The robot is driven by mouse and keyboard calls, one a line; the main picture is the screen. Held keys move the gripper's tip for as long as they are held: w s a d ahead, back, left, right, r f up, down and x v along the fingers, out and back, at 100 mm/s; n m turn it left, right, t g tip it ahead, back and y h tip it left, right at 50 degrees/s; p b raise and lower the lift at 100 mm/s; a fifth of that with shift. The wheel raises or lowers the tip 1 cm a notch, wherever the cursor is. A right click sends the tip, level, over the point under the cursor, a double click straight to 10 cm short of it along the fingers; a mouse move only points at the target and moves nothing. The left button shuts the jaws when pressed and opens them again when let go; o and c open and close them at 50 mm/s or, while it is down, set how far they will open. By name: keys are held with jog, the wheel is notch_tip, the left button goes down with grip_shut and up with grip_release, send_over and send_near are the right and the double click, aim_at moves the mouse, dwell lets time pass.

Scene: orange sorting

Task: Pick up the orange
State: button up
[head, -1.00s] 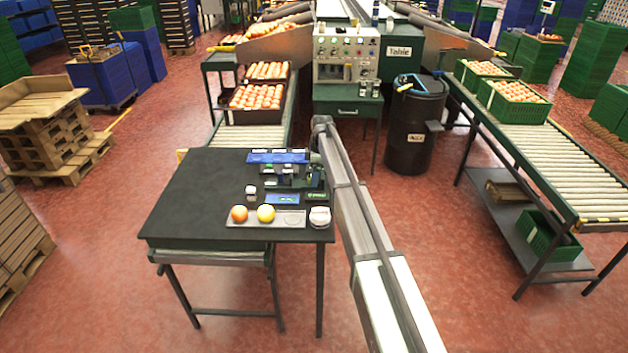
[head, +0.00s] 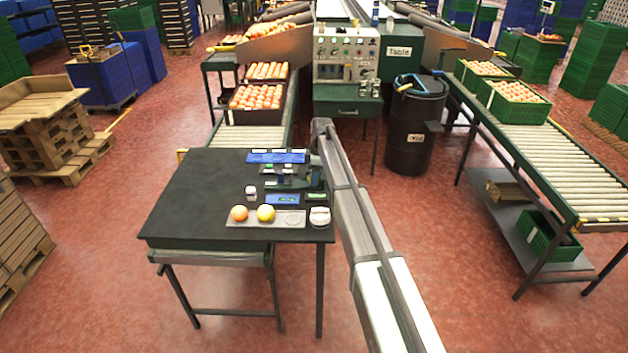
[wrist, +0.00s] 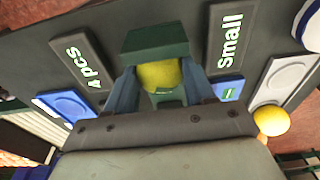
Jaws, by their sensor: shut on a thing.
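In the wrist view, a round yellow orange (wrist: 158,75) sits between the two blue-grey fingers of my gripper (wrist: 160,85), which are shut on it. A dark green block (wrist: 155,40) covers its far side. In the head view, my gripper and this fruit are too small and dark to make out at the back right of the black table (head: 190,200). An orange-coloured fruit (head: 239,213) and a yellow fruit (head: 265,213) lie side by side on a grey tray (head: 291,218). A yellow fruit also shows at the right of the wrist view (wrist: 272,122).
A small white object (head: 251,191) and a white rounded object (head: 320,216) are on the table. Blue panels (head: 277,156) lie at its back. "Small" (wrist: 229,40) and "4 pcs" (wrist: 78,62) labels flank my gripper. The table's left half is clear.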

notch_tip(320, 180, up, 9)
jog(key=s+a+r+n, duration=0.1)
jog(key=s+a, duration=0.7)
jog(key=s, duration=0.2)
jog(key=s+n, duration=0.2)
jog(key=s, duration=0.7)
jog(key=shift+d+f+n+g, duration=0.15)
jog(key=shift+f+n, duration=0.3)
jog(key=shift+f, duration=1.25)
jog(key=shift+d+f+n+g, duration=0.15)
jog(key=shift+f+n, duration=0.25)
jog(key=shift+f, duration=1.25)
jog(key=shift+d+f+n, duration=0.25)
jog(key=shift+f+n, duration=0.2)
jog(key=shift+f, duration=1.25)
jog(key=shift+f, duration=0.15)
